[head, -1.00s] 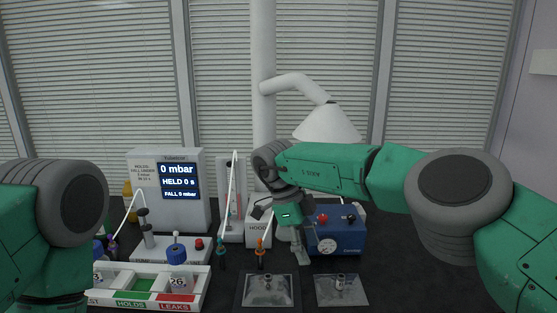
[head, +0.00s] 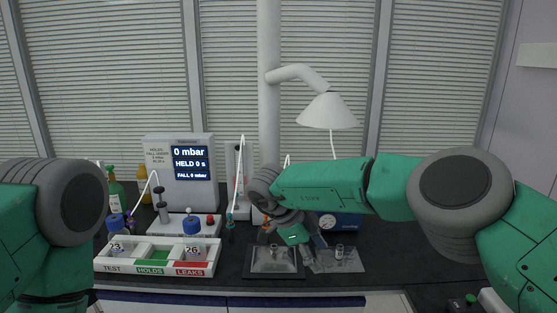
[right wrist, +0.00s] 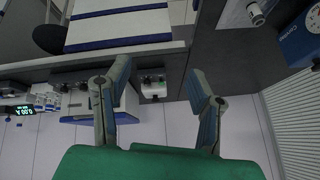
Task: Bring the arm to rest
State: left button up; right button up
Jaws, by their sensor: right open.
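A white tray (head: 103,267) marked TEST, HOLDS and LEAKS holds bottle 23 (head: 116,248) at TEST and bottle 26 (head: 192,253) at LEAKS. A tester (head: 177,141) reads 0 mbar. A blue gauge box (head: 345,227) is partly behind my right arm.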

jog(key=s+d+f+n+t+b, duration=0.1)
jog(key=d+f+n+t+b, duration=0.3)
jog(key=f, duration=0.5)
jog(key=d+f+n+t+b, duration=0.25)
jog(key=f+n+t, duration=0.2)
jog(key=f, duration=0.45)
jog(key=s+d+f+n+y+b, duration=0.35)
jog(key=s+f+n, duration=0.55)
jog(key=s+f, duration=0.35)
jog(key=s+d+f+n+g+y+b, duration=0.1)
jog(key=s+d+f+g, duration=0.1)
jog(key=s, duration=0.7)
jog(key=s+d+f+n+g+y+b, duration=0.1)
jog(key=s+d+n+g, duration=0.1)
jog(key=s, duration=0.7)
jog(key=s+d+f+n+g+y+b, duration=0.1)
jog(key=s+d+g, duration=0.3)
jog(key=s, duration=0.5)
jog(key=shift+s+d+f+b, duration=0.15)
jog(key=shift+d+f+b, duration=0.15)
jog(key=shift+d+f, duration=0.55)
